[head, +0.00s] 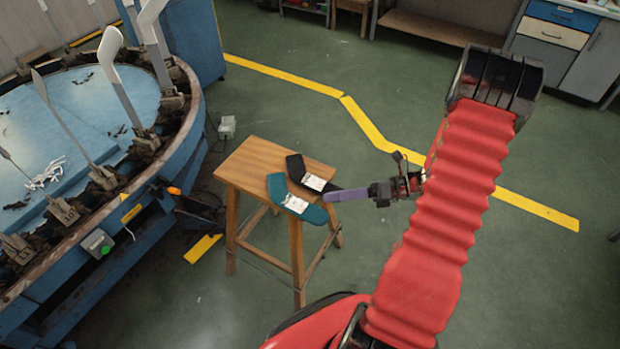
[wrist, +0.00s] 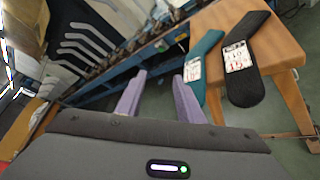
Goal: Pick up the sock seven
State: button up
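A teal sock (head: 277,186) and a black sock (head: 295,168) lie side by side on a wooden stool (head: 252,160). Each bears a white label; I cannot read either number surely. The wrist view shows the teal sock (wrist: 208,42) left of the black sock (wrist: 243,92). My gripper (head: 328,197) is at the stool's right side, by the toe ends of both socks. In the wrist view my gripper (wrist: 158,80) has its two purple fingers apart with nothing between them. The right finger partly overlaps the teal sock in view; contact cannot be told.
A round blue machine (head: 185,125) with upright pale sock forms (head: 110,55) stands left of the stool. A small grey box (head: 227,126) is on the floor behind the stool. Cabinets (head: 560,35) line the back right.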

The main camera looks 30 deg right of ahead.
jog(key=s+d+f+m+t+h, duration=0.4)
jog(key=d+f+m+t, duration=0.4)
jog(key=d+f+m, duration=0.3)
notch_tip(320, 180, down, 2)
jog(key=m+h, duration=0.1)
jog(key=m, duration=0.3)
jog(key=shift+s+d+t, duration=0.15)
jog(key=shift+d+t, duration=0.05)
jog(key=shift+t, duration=0.2)
jog(key=shift+f, duration=0.1)
jog(key=x, duration=0.8)
jog(key=shift+w+a, duration=0.15)
jog(key=shift+w, duration=0.15)
jog(key=shift+w, duration=0.1)
jog(key=shift+r+x, duration=0.15)
jog(key=shift+x, duration=1.1)
jog(key=shift+r+x, duration=0.1)
jog(key=shift+x, duration=1.15)
